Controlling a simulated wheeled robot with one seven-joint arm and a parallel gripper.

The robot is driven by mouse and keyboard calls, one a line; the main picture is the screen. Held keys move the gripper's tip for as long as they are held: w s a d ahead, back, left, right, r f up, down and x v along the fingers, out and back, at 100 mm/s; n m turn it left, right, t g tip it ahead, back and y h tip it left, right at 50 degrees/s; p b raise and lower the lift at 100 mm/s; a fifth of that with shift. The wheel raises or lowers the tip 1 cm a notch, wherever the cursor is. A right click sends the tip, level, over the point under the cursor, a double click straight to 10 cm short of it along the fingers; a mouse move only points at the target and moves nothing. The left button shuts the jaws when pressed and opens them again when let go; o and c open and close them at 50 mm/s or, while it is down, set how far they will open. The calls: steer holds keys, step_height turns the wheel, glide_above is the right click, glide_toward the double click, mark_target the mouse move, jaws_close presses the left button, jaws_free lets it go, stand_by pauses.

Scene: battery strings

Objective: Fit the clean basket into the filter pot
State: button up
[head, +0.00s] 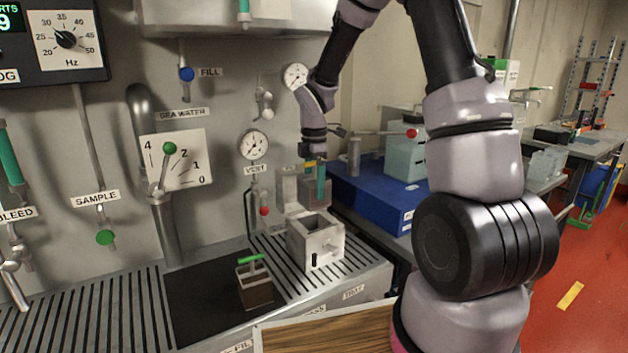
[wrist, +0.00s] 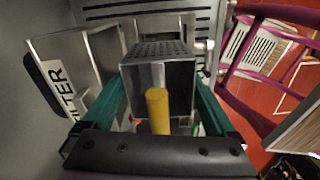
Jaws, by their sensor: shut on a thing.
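The clean basket (wrist: 160,72) is a grey metal box with a perforated face and a yellow handle (wrist: 157,110). My gripper (head: 317,178) is shut on it; its teal fingers lie on either side of it in the wrist view. In the head view the basket is partly hidden by the fingers and sits above the rear of the filter pot (head: 308,244). The pot is a pale grey open-topped box on the slatted tray, with its lid (head: 289,188) standing up behind. I cannot tell whether basket and pot touch. A brown basket (head: 256,291) with a green handle stands on the dark mat.
A blue bench (head: 368,195) with a clear box stands right of the pot. Gauges, valves and a vent pipe (head: 250,213) line the wall behind. A wooden board (head: 330,335) lies at the front. The dark mat (head: 205,300) has free room.

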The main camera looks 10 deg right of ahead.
mark_target(314, 198)
steer(key=shift+f, duration=2.15)
steer(key=shift+f, duration=2.3)
steer(key=o, duration=1.2)
step_height(314, 198, up, 11)
steer(key=shift+f, duration=0.1)
